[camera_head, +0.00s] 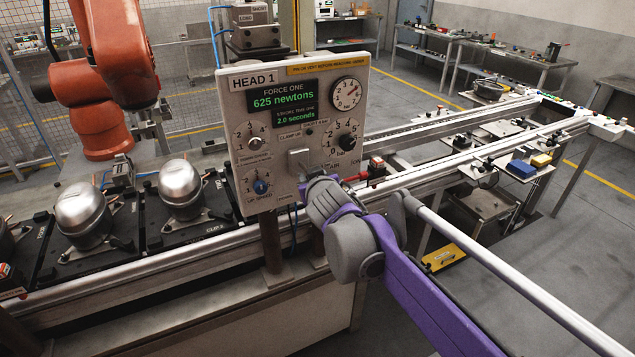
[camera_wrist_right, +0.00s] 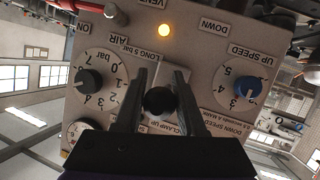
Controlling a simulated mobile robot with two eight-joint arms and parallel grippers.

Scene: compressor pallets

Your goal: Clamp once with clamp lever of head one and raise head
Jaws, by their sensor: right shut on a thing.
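The head one control panel (camera_head: 285,130) stands upright in the middle of the head view. Its green display (camera_head: 288,97) reads force one 625 newtons and a time of 2.0 seconds. The clamp lever (camera_wrist_right: 160,101) shows in the right wrist view as a black ball knob in front of a pale plate. My right gripper (camera_wrist_right: 158,88) is shut on this lever, one finger on each side. In the head view my right gripper (camera_head: 308,180) is at the panel's lower middle, and my wrist partly hides the lever there. My left gripper is not in view.
Dials flank the lever, including a blue-knobbed one (camera_wrist_right: 248,87) and a black-knobbed one (camera_wrist_right: 89,81). An amber lamp (camera_wrist_right: 164,30) is lit. Conveyor rails (camera_head: 450,160) run right.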

